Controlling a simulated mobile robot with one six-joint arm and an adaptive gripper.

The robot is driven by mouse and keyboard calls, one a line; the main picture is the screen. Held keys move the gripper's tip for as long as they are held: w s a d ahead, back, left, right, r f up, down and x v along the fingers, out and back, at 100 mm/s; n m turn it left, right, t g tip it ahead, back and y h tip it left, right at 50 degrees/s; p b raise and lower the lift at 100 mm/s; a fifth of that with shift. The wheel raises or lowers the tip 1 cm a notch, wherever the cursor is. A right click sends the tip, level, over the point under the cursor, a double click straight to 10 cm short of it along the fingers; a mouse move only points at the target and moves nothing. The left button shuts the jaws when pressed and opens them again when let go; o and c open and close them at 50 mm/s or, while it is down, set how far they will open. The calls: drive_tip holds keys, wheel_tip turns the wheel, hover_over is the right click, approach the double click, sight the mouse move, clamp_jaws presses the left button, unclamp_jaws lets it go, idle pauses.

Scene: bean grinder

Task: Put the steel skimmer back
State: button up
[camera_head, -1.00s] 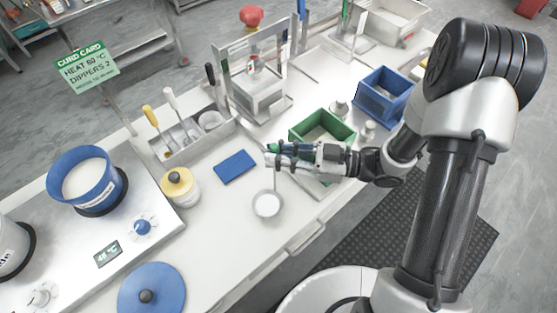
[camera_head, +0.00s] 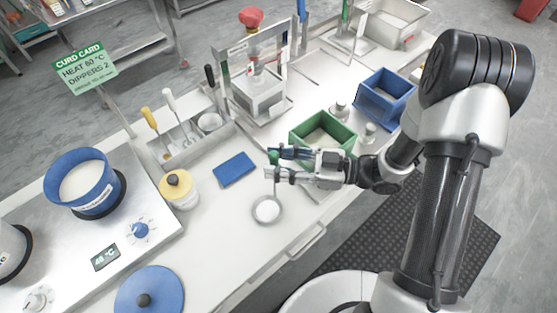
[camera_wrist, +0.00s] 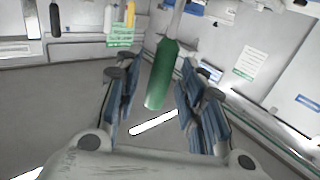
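The steel skimmer has a green handle (camera_wrist: 162,75), a thin shaft and a round pale dish (camera_head: 267,209) at its lower end. The dish is low over the white counter; I cannot tell whether it touches. My gripper (camera_head: 277,163) is beside the handle's upper part, its two fingers apart. In the wrist view, the green handle lies between the blue-grey fingers (camera_wrist: 153,100), slightly tilted, with gaps on both sides. In the head view, the fingers hide part of the handle.
A grey tool holder (camera_head: 190,143) with yellow- and white-handled tools stands left. A blue mat (camera_head: 235,169) and yellow-lidded jar (camera_head: 178,190) lie nearby. A green bin (camera_head: 335,145) and blue bin (camera_head: 385,97) stand behind the gripper. A press frame (camera_head: 258,85) stands at the back.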

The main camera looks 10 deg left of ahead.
drive_tip(key=shift+r, duration=0.15)
drive_tip(key=d+p, duration=0.2)
drive_tip(key=d, duration=1)
